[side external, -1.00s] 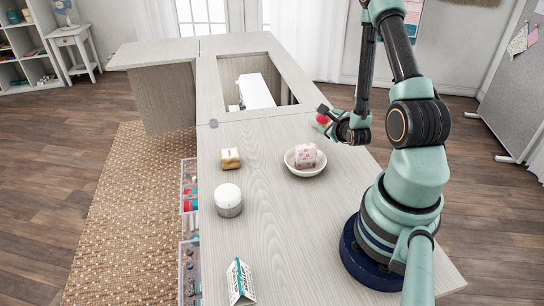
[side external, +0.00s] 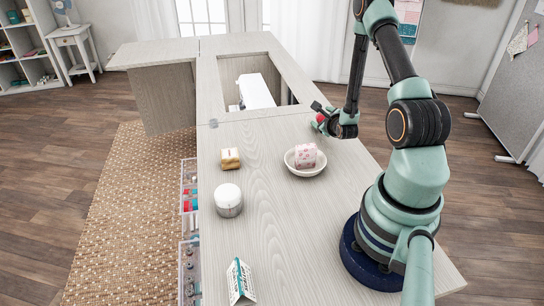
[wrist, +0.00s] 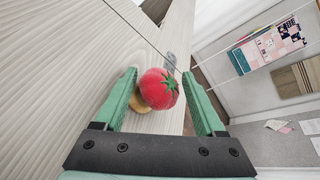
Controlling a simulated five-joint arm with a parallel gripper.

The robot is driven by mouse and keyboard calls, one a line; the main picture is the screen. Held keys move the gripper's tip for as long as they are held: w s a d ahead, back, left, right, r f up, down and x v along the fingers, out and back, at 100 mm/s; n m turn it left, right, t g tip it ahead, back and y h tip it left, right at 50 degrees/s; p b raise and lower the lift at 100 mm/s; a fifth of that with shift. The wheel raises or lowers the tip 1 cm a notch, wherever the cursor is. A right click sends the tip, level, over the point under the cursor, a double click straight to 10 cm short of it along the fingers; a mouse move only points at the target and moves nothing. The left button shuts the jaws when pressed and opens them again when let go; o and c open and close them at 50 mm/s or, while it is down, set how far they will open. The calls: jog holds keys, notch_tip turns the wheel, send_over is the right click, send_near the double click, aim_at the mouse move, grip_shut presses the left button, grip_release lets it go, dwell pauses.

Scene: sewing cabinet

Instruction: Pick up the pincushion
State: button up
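The pincushion (wrist: 158,88) is a red tomato shape with a green leafy top. In the wrist view it shows between the two green fingers of my gripper (wrist: 160,76), with a small gap on each side. My gripper is open and has not closed on it. In the side view the pincushion (side external: 321,118) is a small red patch near the table's far right edge, partly hidden by my gripper (side external: 322,116). A tan piece (wrist: 138,103) shows just beside and below the pincushion in the wrist view; I cannot tell what it is.
On the table (side external: 265,225) a white bowl (side external: 305,172) holds a pink patterned block (side external: 306,155). A tan block (side external: 230,158), a white round container (side external: 228,200) and a white-and-teal carton (side external: 240,281) stand to the left. A recess with a white object (side external: 256,90) lies beyond.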

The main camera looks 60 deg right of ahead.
jog(key=c, duration=1)
jog(key=shift+c, duration=0.2)
jog(key=shift+r, duration=0.2)
